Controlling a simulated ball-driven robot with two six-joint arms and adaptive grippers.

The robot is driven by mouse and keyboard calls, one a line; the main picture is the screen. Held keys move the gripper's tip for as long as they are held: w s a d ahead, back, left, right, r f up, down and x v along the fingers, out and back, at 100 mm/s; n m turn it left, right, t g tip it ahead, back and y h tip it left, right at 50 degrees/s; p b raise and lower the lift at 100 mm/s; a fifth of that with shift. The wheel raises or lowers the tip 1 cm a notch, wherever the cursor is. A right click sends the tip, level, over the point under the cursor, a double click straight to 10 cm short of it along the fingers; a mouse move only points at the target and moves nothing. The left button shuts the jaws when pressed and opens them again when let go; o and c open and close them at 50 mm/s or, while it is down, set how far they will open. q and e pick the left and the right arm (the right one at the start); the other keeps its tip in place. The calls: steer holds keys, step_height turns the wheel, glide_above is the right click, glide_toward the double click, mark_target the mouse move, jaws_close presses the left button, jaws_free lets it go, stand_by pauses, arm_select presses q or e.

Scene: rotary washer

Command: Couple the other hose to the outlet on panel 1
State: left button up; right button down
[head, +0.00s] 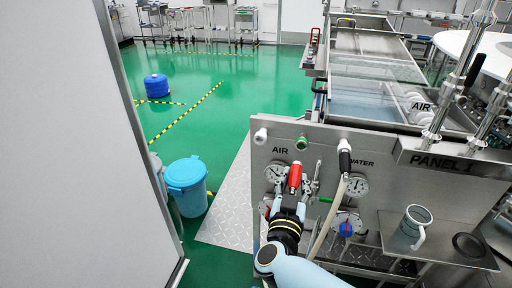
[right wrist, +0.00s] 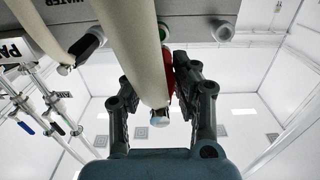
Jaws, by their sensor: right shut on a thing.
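Panel 1 (head: 395,195) is a grey metal panel with AIR and WATER labels. A green-ringed port (head: 302,143) shows on its upper part and also in the right wrist view (right wrist: 163,33). My right gripper (head: 292,198) is shut on a red hose coupling (head: 295,176), just below and apart from the green port in the head view. In the right wrist view, a thick beige hose (right wrist: 135,45) partly hides the red coupling (right wrist: 169,70) between the fingers. A second hose with a black coupling (head: 344,158) is at the WATER position. My left gripper is not in view.
A white-capped port (head: 260,136) is at the panel's upper left. Gauges (head: 356,186) and valves crowd the panel below. A shelf holds a grey mug (head: 413,225) at the right. A blue bin (head: 186,183) stands on the green floor left of the panel.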

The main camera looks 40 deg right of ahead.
mark_target(298, 164)
steer(key=shift+d+r, duration=0.1)
steer(key=shift+w+d+r+p, duration=0.1)
steer(key=shift+p, duration=0.2)
steer(key=shift+d, duration=0.1)
steer(key=shift+b+x, duration=0.4)
steer(key=shift+x, duration=2.45)
steer(key=shift+p, duration=0.5)
steer(key=shift+w+d, duration=0.5)
steer(key=c, duration=1)
jaws_free()
steer(key=shift+o, duration=0.2)
